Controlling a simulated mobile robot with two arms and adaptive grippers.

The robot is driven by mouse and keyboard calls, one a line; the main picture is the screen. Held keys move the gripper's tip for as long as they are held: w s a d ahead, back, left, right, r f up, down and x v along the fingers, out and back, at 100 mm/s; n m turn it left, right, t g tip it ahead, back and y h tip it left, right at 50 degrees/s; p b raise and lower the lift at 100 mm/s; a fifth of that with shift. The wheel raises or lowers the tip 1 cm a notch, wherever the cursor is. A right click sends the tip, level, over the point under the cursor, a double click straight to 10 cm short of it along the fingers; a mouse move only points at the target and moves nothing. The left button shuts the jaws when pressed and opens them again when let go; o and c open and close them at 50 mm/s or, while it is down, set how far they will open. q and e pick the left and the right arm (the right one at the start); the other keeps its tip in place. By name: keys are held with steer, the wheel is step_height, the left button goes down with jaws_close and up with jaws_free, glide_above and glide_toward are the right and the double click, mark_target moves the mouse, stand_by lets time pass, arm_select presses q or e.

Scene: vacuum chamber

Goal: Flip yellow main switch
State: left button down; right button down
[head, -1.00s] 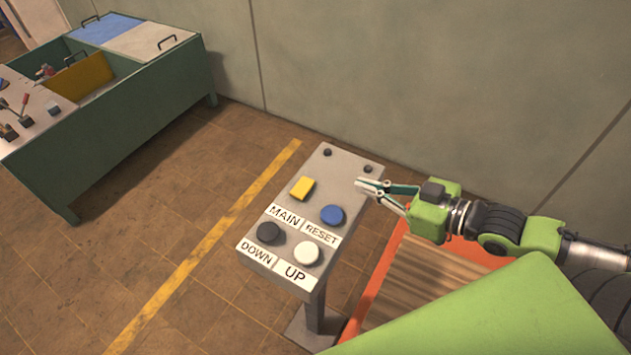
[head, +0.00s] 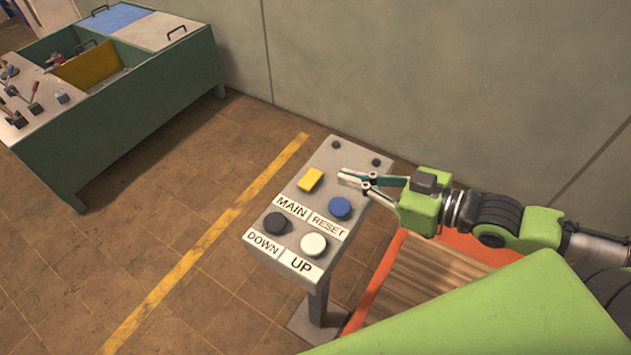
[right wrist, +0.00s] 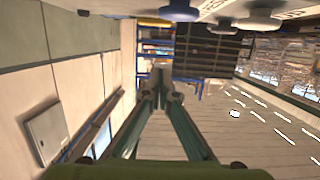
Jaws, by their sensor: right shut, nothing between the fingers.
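The yellow main switch (head: 310,180) sits at the upper left of the grey control panel (head: 325,162), above the MAIN label (head: 292,207). My right gripper (head: 343,176) is shut and empty, just to the right of the yellow switch, with a small gap in the head view. In the right wrist view its fingertips (right wrist: 161,78) are together, and a yellow edge (right wrist: 155,21) shows at the top, probably the switch. My left gripper is not in view.
On the same panel are a blue RESET button (head: 340,208), a black DOWN button (head: 275,223) and a white UP button (head: 313,245). A green workbench (head: 130,130) with levers stands at the far left. Open floor with a yellow line (head: 215,232) lies between.

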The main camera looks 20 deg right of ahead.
mark_target(310, 180)
steer(key=shift+b+x, duration=0.35)
steer(key=shift+x, duration=1.4)
steer(key=shift+w+a+f, duration=0.1)
steer(key=shift+w+a, duration=0.3)
steer(key=shift+w, duration=0.2)
steer(key=p+x, duration=0.1)
steer(key=x, duration=0.2)
steer(key=shift+w+a, duration=0.2)
steer(key=shift+a, duration=0.1)
step_height(310, 180, down, 3)
steer(key=shift+s+d, duration=0.1)
steer(key=shift+f, duration=0.65)
